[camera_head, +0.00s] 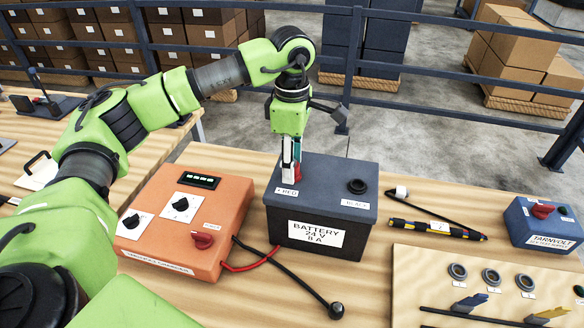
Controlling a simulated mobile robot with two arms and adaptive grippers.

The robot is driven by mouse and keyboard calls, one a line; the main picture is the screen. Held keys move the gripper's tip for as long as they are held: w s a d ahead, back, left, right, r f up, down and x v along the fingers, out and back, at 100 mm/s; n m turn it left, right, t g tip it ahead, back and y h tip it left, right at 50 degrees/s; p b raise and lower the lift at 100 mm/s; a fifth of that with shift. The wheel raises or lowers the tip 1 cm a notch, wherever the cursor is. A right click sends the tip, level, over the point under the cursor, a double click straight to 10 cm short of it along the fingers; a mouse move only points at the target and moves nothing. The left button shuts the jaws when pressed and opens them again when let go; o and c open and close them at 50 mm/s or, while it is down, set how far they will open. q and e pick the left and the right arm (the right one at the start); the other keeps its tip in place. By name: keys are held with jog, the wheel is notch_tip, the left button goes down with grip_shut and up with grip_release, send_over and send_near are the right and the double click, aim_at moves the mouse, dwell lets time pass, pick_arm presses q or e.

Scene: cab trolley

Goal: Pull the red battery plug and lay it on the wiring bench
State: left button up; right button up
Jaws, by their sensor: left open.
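The dark grey battery (350,213), labelled 24 V 8 A, stands on the wooden bench (225,160). A red piece (297,172), which looks like the red plug, stands upright at the battery's RED label, largely hidden by my left gripper (291,172). The gripper points down with its fingers around this piece, open; I cannot tell whether they touch it. A red cable (250,266) runs from the orange charger (170,225) to the battery's left side. My right gripper is not in view.
A black cable ends in a black plug (336,310) on the bench in front of the battery. A black-and-yellow tool (437,229), a blue tester box (543,222) and a board (480,262) with rings and probes lie at the right. Bare wood shows in front of the battery.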

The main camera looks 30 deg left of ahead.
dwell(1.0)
pick_arm(q)
grip_shut()
jog(key=shift+r, duration=0.2)
jog(key=shift+w+r, duration=0.1)
jog(key=shift+r, duration=0.25)
jog(key=shift+r+p, duration=1.55)
jog(key=shift+r, duration=0.95)
